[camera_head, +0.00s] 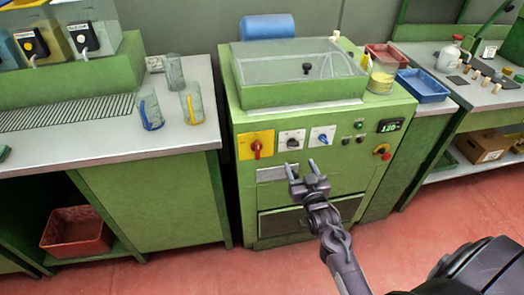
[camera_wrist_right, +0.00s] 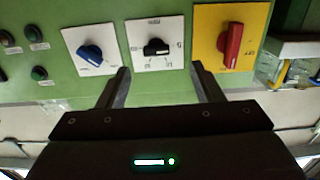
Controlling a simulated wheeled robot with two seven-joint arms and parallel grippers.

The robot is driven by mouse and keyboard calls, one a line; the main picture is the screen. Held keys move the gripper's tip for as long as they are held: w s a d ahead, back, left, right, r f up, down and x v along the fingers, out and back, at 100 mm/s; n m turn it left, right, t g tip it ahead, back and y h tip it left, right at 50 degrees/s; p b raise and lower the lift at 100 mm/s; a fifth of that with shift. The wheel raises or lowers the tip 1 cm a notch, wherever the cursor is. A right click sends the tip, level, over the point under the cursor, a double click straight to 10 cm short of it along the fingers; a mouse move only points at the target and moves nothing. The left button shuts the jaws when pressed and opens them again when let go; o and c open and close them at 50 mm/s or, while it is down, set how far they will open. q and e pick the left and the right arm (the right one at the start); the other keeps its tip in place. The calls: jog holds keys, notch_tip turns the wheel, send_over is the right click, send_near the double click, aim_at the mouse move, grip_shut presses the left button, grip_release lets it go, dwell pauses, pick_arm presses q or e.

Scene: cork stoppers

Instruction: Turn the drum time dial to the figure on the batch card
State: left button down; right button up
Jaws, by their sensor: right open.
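A black knob (camera_head: 292,142) on a white plate with small marks sits in the middle of the green machine's front. It looks like the time dial; in the right wrist view, which is upside down, the knob (camera_wrist_right: 156,47) shows with figures around it too small to read. My right gripper (camera_head: 300,165) is open and empty, just below this plate in the head view. In the wrist view its fingertips (camera_wrist_right: 160,72) point at the plate, one to each side of the knob, not visibly touching it. I cannot make out a readable batch card. My left gripper is out of view.
A red switch (camera_head: 256,148) on a yellow plate and a blue knob (camera_head: 322,137) on a white plate flank the black knob closely. Small buttons, a lit display (camera_head: 389,126) and a red-and-yellow knob (camera_head: 382,152) are to the right. A drawer (camera_head: 310,215) is below.

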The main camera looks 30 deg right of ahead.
aim_at(294, 146)
jog(key=w, duration=0.1)
jog(key=w+d, duration=0.2)
jog(key=w, duration=0.1)
jog(key=shift+r, duration=0.35)
jog(key=shift+x, duration=1.2)
jog(key=shift+w+f, duration=0.1)
jog(key=shift+w, duration=0.55)
jog(key=c, duration=1)
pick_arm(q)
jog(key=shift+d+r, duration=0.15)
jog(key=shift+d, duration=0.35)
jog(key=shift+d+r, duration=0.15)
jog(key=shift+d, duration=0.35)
